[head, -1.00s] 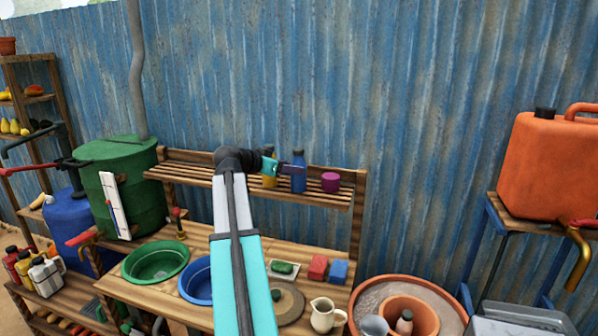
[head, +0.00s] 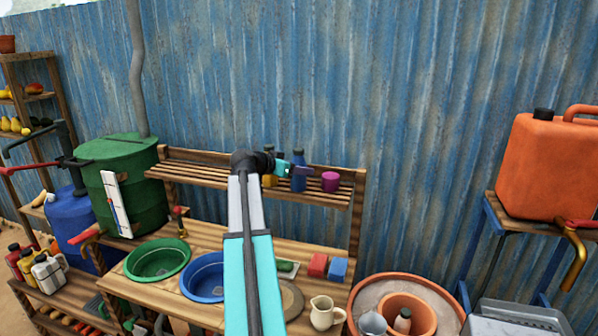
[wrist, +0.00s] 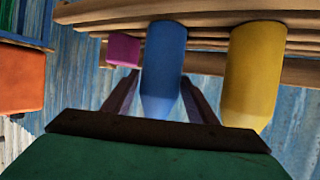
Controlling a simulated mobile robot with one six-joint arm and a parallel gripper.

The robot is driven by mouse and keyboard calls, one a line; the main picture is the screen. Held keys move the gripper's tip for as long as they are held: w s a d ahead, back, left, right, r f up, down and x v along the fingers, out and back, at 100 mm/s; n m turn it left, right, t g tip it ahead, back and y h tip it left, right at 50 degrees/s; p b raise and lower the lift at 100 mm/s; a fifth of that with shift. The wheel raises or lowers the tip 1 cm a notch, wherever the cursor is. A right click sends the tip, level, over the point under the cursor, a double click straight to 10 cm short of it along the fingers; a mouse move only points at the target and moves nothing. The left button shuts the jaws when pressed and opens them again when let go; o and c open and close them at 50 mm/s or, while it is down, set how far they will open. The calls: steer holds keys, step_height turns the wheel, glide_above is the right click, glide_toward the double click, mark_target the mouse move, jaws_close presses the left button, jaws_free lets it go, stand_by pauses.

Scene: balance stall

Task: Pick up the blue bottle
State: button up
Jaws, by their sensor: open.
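The blue bottle (head: 299,183) stands upright on the slatted shelf, partly covered by my gripper (head: 296,170) in the head view. In the wrist view, which looks turned over, the blue bottle (wrist: 163,62) lies between the two dark fingers of my gripper (wrist: 163,92). The fingers are open, one on each side of it. I cannot tell whether either finger touches it or how deep it sits between them.
The shelf (head: 220,172) backs onto a blue corrugated wall (head: 420,120). Basins, sponges and a jug (head: 322,314) are on the counter below.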

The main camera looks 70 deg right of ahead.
steer(key=shift+p+x, duration=0.55)
steer(key=shift+x, duration=0.25)
steer(key=shift+p+x, duration=0.3)
steer(key=shift+x, duration=0.75)
steer(key=c, duration=1.1)
steer(key=shift+o, duration=0.2)
steer(key=shift+r, duration=0.2)
steer(key=s+a+f+b+v, duration=0.1)
steer(key=s+b+v, duration=0.2)
steer(key=b+v, duration=0.4)
steer(key=v, duration=0.9)
steer(key=shift+a+f, duration=0.2)
steer(key=shift+a, duration=0.3)
steer(key=shift+w, duration=0.1)
